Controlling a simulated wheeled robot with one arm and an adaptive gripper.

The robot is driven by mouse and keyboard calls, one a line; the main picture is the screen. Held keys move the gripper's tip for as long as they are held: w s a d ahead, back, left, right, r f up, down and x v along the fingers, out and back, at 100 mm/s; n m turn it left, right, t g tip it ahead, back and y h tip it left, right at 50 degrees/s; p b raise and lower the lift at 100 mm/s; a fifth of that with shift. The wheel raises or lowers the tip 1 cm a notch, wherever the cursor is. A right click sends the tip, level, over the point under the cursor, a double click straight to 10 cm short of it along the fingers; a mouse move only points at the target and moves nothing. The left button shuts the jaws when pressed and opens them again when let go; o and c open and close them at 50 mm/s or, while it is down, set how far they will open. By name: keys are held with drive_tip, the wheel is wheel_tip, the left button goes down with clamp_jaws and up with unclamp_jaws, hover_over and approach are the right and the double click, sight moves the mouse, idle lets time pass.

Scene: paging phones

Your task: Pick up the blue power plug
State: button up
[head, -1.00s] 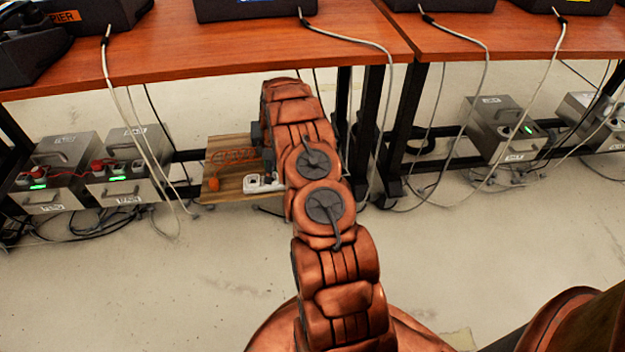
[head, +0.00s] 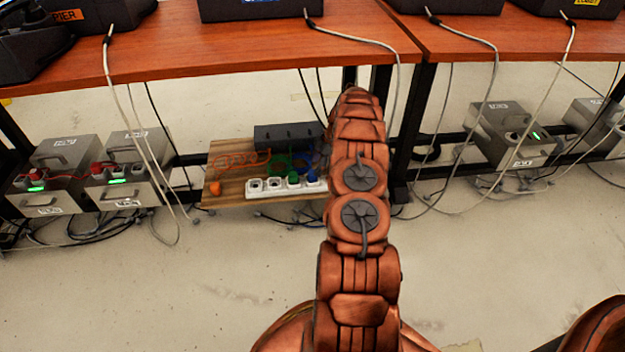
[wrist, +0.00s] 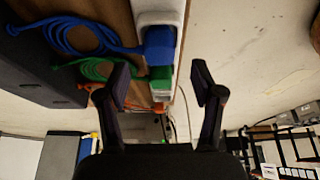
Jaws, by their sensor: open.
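The blue power plug (head: 312,175) sits in the right end of a white power strip (head: 265,195), close to my arm's left edge in the head view. In the wrist view the blue plug (wrist: 159,47) and its coiled blue cord are at the top centre. My gripper (wrist: 162,82) is open and empty, its fingers apart below the blue plug in the picture. A green plug (wrist: 160,78) shows between the fingertips, farther from the camera. My gripper is hidden behind my arm in the head view.
The strip lies on a wooden board (head: 225,187) with a dark box (head: 288,137), a green plug (head: 293,178) and an orange plug (head: 215,188). Grey metal boxes (head: 140,180) stand left. The floor in front is clear.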

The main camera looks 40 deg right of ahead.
sight(314, 170)
drive_tip(key=b+x, duration=0.1)
drive_tip(key=x, duration=0.2)
drive_tip(key=shift+f, duration=0.35)
drive_tip(key=c, duration=1.3)
drive_tip(key=shift+o, duration=0.2)
drive_tip(key=shift+r, duration=0.15)
